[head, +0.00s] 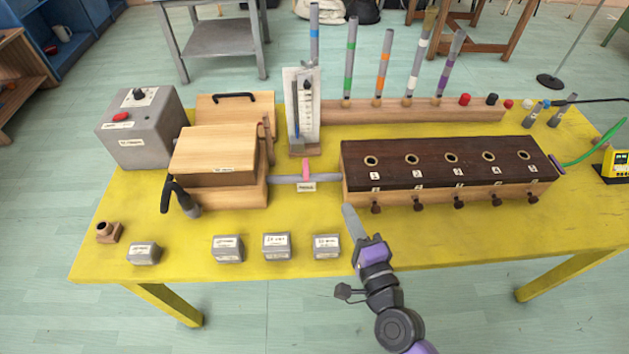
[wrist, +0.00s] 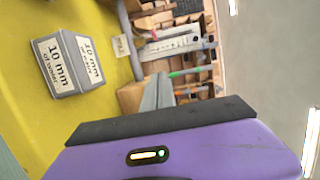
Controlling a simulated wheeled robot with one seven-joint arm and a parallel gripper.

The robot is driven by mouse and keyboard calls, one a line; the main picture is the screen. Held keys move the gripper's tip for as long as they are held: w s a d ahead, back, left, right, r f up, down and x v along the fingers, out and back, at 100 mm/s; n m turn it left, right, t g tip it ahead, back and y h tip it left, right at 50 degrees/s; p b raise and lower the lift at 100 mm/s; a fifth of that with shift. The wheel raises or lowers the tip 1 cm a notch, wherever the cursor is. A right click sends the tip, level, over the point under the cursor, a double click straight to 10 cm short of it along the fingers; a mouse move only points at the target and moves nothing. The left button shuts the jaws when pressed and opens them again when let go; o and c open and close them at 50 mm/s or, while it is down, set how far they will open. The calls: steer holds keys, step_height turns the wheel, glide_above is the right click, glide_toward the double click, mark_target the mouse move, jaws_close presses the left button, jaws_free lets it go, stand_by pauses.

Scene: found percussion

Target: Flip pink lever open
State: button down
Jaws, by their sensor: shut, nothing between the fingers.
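The pink lever (head: 306,169) stands up from the grey pipe (head: 285,179) between the wooden box and the dark-topped block. A small white label (head: 306,187) sits just below it. My gripper (head: 348,210) is shut and empty, in front of the left end of the dark-topped block, to the right of and nearer than the lever. In the wrist view my closed fingers (wrist: 158,92) point toward the wooden parts.
The dark-topped wooden block (head: 450,165) with several holes and front knobs fills the right side. The wooden box (head: 215,165) stands left. Several grey weights (head: 276,246) line the front of the yellow table (head: 190,270). A gauge board (head: 302,110) stands behind the lever.

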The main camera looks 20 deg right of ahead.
mark_target(306, 173)
steer(key=w+a+p, duration=0.2)
steer(key=w+a, duration=0.1)
steer(key=w, duration=0.8)
steer(key=shift+p, duration=0.35)
